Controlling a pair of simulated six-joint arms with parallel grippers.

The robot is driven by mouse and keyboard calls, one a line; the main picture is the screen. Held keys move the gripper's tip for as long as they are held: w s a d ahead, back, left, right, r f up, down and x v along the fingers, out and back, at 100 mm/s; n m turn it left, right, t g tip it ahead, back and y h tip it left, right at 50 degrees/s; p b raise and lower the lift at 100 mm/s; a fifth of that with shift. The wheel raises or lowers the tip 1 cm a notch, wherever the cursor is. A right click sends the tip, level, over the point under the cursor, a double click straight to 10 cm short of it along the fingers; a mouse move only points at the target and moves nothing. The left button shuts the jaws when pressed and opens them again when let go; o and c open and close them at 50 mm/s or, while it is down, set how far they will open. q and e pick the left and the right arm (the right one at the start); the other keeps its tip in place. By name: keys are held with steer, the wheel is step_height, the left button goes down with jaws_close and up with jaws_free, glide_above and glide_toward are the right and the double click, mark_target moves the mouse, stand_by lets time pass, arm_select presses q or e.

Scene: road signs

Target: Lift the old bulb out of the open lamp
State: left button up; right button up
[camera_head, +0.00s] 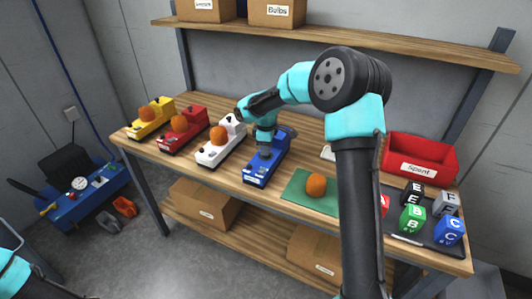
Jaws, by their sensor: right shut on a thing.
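The open lamp is the blue one (257,170) on the bench, without an orange dome on it. My right gripper (264,152) points down over the lamp's middle, with its fingers low at the lamp. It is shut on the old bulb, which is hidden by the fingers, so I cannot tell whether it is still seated. An orange dome (316,184) rests on a green mat (297,191) to the right of the lamp. A bit of my left arm shows at the bottom left corner; its gripper is out of view.
White (211,153), red (177,142) and yellow (143,129) lamps with orange domes stand to the left. At the right are a red bin (432,157) labelled Spent and a dark tray (409,240) with several lettered blocks. A shelf (350,39) hangs behind.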

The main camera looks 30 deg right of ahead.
steer(key=shift+c, duration=0.7)
steer(key=shift+r, duration=0.15)
steer(key=shift+r, duration=1.7)
steer(key=s+a+r, duration=0.1)
steer(key=s+a, duration=0.7)
steer(key=s, duration=0.5)
steer(key=shift+s+a+r, duration=0.15)
steer(key=shift+s+a, duration=0.05)
steer(key=shift+s, duration=0.15)
